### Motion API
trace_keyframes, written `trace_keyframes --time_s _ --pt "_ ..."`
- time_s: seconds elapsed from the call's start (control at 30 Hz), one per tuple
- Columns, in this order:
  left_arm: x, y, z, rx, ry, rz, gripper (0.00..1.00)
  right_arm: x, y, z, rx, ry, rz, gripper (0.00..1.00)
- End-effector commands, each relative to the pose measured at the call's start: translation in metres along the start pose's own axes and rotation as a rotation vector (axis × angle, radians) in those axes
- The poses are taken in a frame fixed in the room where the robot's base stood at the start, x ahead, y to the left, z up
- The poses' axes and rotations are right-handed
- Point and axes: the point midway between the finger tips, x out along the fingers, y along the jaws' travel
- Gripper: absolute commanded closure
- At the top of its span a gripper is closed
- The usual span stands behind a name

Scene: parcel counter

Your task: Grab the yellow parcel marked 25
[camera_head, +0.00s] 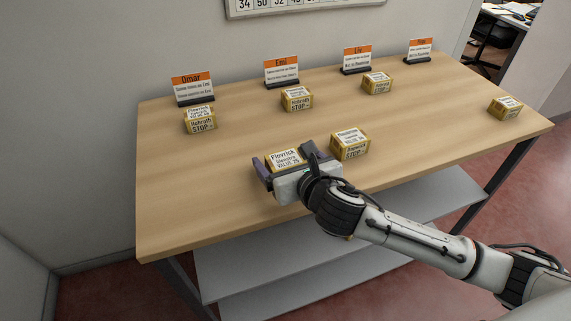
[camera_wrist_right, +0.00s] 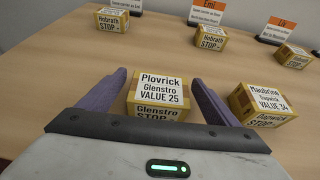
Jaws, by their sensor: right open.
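The yellow parcel marked 25 (camera_wrist_right: 158,98) has a white top label reading "Plovrick Glenstro VALUE 25" in the right wrist view. In the head view this parcel (camera_head: 286,158) lies near the front middle of the table. My right gripper (camera_head: 286,160) is open, with one purple finger on each side of the parcel. In the right wrist view the right gripper's fingers (camera_wrist_right: 158,95) stand apart from the parcel, with a gap on both sides. The parcel's lower front is partly hidden by the gripper body. My left gripper is not in view.
Other yellow parcels stand by the name signs, such as Omar's parcel (camera_head: 200,120), and one parcel (camera_head: 504,107) is at the far right. The table's left front (camera_head: 190,200) is clear.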

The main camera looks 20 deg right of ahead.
Motion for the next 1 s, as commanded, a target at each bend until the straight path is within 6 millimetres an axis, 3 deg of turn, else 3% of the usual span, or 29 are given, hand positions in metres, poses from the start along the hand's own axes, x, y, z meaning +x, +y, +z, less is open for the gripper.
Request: trace_keyframes --time_s 0.2,0.47,0.77,1.0 --pt "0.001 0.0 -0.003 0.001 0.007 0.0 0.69 0.027 0.001 0.0 0.0 0.001 0.001 0.16" --pt "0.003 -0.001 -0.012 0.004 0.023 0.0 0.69 0.03 0.0 0.0 0.0 0.001 0.001 0.16" --pt "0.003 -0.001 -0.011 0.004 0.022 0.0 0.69 0.029 0.0 0.0 0.0 0.001 0.001 0.64" --pt "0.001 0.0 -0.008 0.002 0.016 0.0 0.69 0.029 0.0 0.003 0.0 -0.001 0.001 0.64"
